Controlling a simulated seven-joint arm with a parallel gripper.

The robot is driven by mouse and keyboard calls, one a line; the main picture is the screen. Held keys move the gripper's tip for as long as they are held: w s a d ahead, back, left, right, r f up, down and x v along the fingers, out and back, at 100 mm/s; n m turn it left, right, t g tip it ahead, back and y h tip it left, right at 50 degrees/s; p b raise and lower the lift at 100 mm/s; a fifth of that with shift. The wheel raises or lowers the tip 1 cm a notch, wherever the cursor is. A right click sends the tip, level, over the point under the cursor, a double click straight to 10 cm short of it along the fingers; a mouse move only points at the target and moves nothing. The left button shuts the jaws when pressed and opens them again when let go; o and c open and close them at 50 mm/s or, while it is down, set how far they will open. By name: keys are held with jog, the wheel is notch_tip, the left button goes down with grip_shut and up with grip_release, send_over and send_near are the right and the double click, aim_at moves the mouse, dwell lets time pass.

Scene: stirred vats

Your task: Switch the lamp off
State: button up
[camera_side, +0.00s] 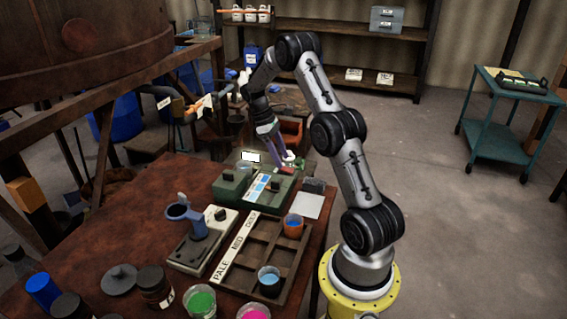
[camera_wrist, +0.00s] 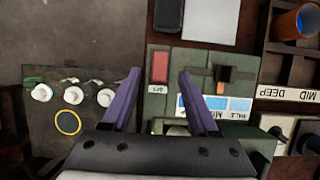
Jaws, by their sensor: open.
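A green box (camera_side: 230,191) stands on the brown table, with a bright, lit white panel (camera_side: 251,156) at its back. On its top are a blue-toned colour strip (camera_side: 258,187), a black knob (camera_side: 276,185) and a red switch block (camera_side: 287,169). In the wrist view the red switch (camera_wrist: 160,66) has a small label reading OFF (camera_wrist: 158,89) beside it. My gripper (camera_side: 291,163) is open, its purple fingers pointing down over the box. In the wrist view my gripper (camera_wrist: 159,73) has its fingertips either side of the red switch, nothing held. I cannot tell whether they touch it.
A panel with white knobs (camera_wrist: 73,96) lies left in the wrist view.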

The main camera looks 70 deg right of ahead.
aim_at(287, 169)
jog(key=shift+x, duration=1.35)
jog(key=shift+c, duration=0.2)
grip_shut()
